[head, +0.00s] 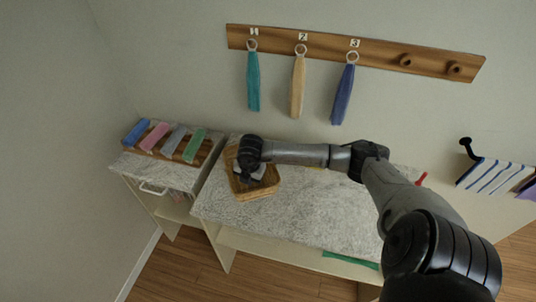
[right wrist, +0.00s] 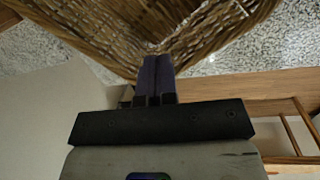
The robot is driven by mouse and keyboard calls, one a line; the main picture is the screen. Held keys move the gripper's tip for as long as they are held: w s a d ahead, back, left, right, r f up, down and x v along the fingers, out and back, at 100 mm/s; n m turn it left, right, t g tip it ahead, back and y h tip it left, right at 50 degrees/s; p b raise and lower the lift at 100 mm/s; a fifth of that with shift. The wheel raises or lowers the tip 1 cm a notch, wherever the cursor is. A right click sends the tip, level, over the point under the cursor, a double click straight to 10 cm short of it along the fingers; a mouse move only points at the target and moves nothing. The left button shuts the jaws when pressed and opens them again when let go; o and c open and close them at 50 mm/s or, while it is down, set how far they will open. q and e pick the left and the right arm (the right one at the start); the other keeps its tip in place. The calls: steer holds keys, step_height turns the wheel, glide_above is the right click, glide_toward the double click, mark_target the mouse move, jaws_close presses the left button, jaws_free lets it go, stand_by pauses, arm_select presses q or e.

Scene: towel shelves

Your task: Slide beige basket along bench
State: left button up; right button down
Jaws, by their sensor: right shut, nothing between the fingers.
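A tan wicker basket (head: 264,191) sits at the left end of the speckled bench top (head: 315,212), partly hidden under my right arm. Its woven side (right wrist: 170,25) fills the top of the right wrist view. My right gripper (head: 252,172) is at the basket, its fingers largely hidden in the head view. In the right wrist view its two dark fingers (right wrist: 156,65) are shut together and empty, with their tips right by the wicker. I cannot tell whether they touch it. My left gripper is not in view.
A lower cabinet at left holds a wooden rack (head: 172,152) of folded towels, across a gap from the bench. Towels hang from a wooden peg rail (head: 380,53) above. A green strip (head: 350,260) shows at the bench front. The bench middle looks mostly clear.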

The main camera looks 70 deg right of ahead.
steer(key=shift+m+g+h, duration=0.6)
steer(key=shift+m+g, duration=0.1)
steer(key=shift+g, duration=0.1)
steer(key=s+d, duration=0.1)
steer(key=d, duration=0.3)
steer(key=s+d+p, duration=0.1)
steer(key=d, duration=0.4)
steer(key=s+d+p, duration=0.1)
steer(key=d, duration=0.4)
steer(key=shift+f+p, duration=0.2)
steer(key=shift+p, duration=0.3)
steer(key=shift+a+f+b, duration=0.1)
steer(key=shift+f+b, duration=0.3)
steer(key=shift+f, duration=0.2)
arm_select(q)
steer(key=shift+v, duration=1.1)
